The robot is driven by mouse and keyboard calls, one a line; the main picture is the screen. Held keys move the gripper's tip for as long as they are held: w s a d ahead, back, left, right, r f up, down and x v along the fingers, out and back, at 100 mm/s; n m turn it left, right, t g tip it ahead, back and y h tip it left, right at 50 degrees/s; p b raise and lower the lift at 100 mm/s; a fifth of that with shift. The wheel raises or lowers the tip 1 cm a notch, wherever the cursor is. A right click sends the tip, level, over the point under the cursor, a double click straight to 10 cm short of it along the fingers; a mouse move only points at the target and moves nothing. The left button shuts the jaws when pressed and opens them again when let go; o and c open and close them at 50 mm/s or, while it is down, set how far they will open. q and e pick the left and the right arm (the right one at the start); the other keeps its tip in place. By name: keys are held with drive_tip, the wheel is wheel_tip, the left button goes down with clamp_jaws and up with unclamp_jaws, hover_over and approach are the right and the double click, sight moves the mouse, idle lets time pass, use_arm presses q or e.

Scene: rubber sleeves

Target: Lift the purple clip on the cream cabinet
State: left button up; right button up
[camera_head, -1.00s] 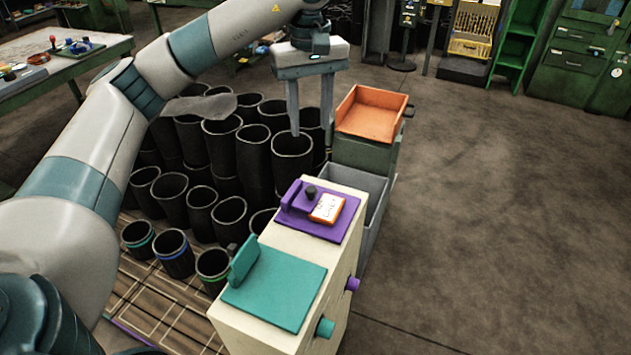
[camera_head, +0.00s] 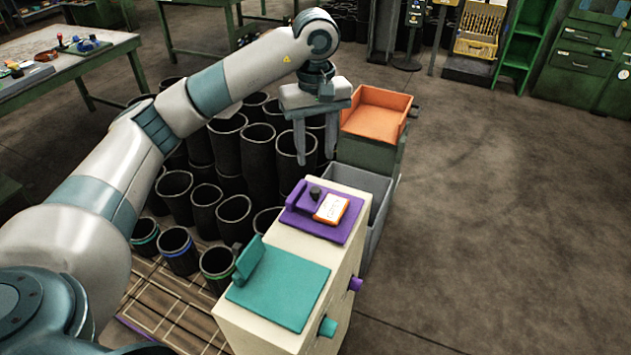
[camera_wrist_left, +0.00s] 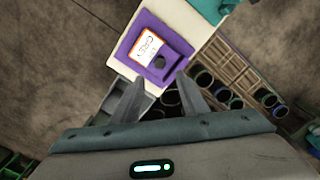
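The cream cabinet (camera_head: 270,333) stands in the middle of the head view. On its far half lies a purple plate (camera_head: 334,232) with a raised purple clip (camera_head: 298,195) along its left edge. A dark knob (camera_head: 315,194) and an orange-edged white card (camera_head: 331,209) are beside the clip. The purple plate also shows in the left wrist view (camera_wrist_left: 130,40). My left gripper (camera_head: 315,158) is open and empty, pointing down above and beyond the clip, apart from it. In the left wrist view its fingertips (camera_wrist_left: 160,78) frame the area just below the knob. My right gripper is not in view.
A teal plate with a raised teal bar (camera_head: 278,287) lies on the cabinet's near half. Black rubber sleeves (camera_head: 235,215) crowd the left side. A grey bin (camera_head: 377,187) and an orange tray (camera_head: 376,113) stand behind the cabinet. The floor at right is clear.

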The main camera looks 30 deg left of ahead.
use_arm(q)
drive_tip(key=p, duration=0.2)
hover_over(315, 189)
wheel_tip(315, 189, down, 6)
drive_tip(key=shift+s+d+r, duration=0.1)
drive_tip(key=shift+r, duration=0.15)
wheel_tip(315, 189, down, 3)
drive_tip(key=shift+f, duration=0.2)
drive_tip(key=shift+f+p, duration=0.35)
drive_tip(key=shift+f, duration=0.3)
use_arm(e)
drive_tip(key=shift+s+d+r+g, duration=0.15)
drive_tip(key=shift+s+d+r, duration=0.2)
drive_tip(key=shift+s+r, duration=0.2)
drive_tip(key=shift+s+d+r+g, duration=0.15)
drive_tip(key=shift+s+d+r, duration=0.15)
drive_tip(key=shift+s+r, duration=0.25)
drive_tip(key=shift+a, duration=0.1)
use_arm(q)
clamp_jaws()
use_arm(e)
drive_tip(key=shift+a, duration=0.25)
